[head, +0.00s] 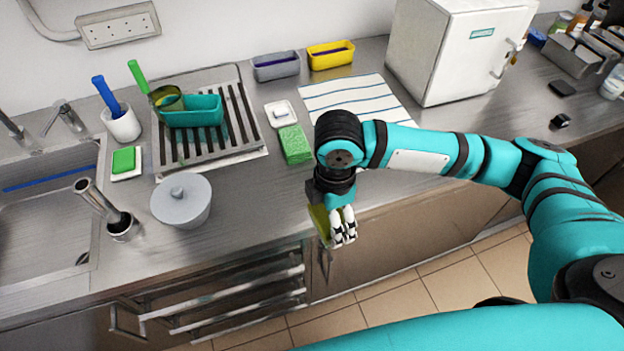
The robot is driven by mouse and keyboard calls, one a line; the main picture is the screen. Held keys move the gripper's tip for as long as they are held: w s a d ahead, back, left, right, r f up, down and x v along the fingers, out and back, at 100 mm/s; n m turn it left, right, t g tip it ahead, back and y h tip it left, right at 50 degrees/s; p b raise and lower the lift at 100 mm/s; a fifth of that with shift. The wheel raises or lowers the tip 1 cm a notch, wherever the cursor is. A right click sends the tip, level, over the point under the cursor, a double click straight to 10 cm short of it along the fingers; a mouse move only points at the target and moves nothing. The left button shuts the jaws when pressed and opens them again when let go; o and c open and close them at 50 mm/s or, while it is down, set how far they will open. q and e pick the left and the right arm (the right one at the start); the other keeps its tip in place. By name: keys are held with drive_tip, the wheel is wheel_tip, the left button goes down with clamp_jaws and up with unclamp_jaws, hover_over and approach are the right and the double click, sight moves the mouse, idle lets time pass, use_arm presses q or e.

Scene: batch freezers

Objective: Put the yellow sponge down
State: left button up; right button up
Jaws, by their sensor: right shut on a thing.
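My right gripper (342,228) is shut on the yellow sponge (320,222), which looks olive-yellow. The sponge is partly hidden by the fingers. In the picture, gripper and sponge appear over the counter's front edge and a cabinet front; I cannot tell their height. My left gripper is not in view.
The sink (40,235) is left.

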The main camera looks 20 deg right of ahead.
drive_tip(key=w, duration=0.3)
drive_tip(key=w+p, duration=0.1)
drive_tip(key=w, duration=0.3)
drive_tip(key=w+f+p, duration=0.1)
drive_tip(key=w, duration=0.3)
drive_tip(key=shift+w+f+p, duration=0.8)
drive_tip(key=shift+f+p, duration=0.15)
drive_tip(key=shift+p, duration=0.05)
drive_tip(key=shift+f+p, duration=0.35)
drive_tip(key=shift+f, duration=0.3)
drive_tip(key=o, duration=1.3)
drive_tip(key=shift+f, duration=0.1)
